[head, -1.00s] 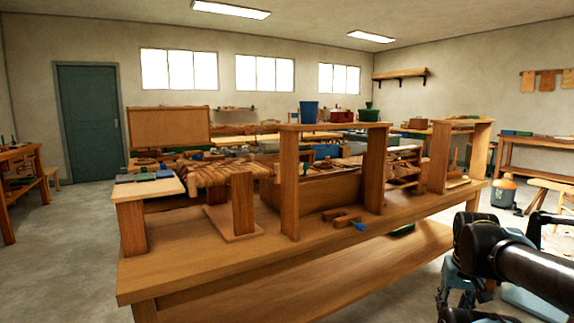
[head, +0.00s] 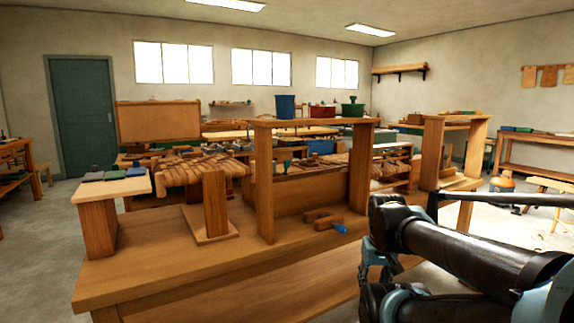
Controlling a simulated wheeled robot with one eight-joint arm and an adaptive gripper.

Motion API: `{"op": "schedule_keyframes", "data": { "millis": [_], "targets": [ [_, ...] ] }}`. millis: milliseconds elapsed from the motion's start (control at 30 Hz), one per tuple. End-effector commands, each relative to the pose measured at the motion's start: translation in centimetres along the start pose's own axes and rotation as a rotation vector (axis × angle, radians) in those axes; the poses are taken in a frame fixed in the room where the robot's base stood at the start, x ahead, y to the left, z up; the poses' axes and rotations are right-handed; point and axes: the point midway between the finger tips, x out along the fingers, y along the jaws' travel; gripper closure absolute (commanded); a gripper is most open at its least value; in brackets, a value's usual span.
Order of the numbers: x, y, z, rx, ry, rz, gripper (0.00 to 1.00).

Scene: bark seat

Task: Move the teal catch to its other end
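I cannot pick out a teal catch with certainty. A small dark green-teal knob (head: 287,165) shows beyond the near upright of the wooden shelf frame, too small to read. A wooden clamp-like block (head: 322,216) lies on the bench top inside the frame, with a bright blue handle (head: 340,228) at its right end. My dark arm reaches in from the lower right, its bent part right of the blue handle and apart from it in the picture. My gripper's fingers cannot be made out.
The wooden bench (head: 170,262) spans the middle. The shelf frame (head: 264,185) stands on it, carrying a blue bucket (head: 285,106), a red box (head: 322,111) and a green pot (head: 352,108). A woven seat (head: 190,172) lies left of it. The bench's front left top is clear.

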Motion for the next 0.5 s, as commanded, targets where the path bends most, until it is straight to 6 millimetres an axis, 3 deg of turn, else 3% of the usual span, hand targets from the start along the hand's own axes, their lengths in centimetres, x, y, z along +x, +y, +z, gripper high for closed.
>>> {"op": "schedule_keyframes", "data": {
  "millis": [67,167,267,500],
  "targets": [
    [-0.6,-0.4,0.4,0.015,0.019,-0.015,0.57],
    [-0.9,-2.0,-1.2,0.074,0.047,-0.069,0.57],
    [-1.6,-4.5,-4.0,0.188,0.091,-0.172,0.57],
    [-4.9,-11.2,-13.0,0.591,0.162,-0.523,0.57]
  ]
}}
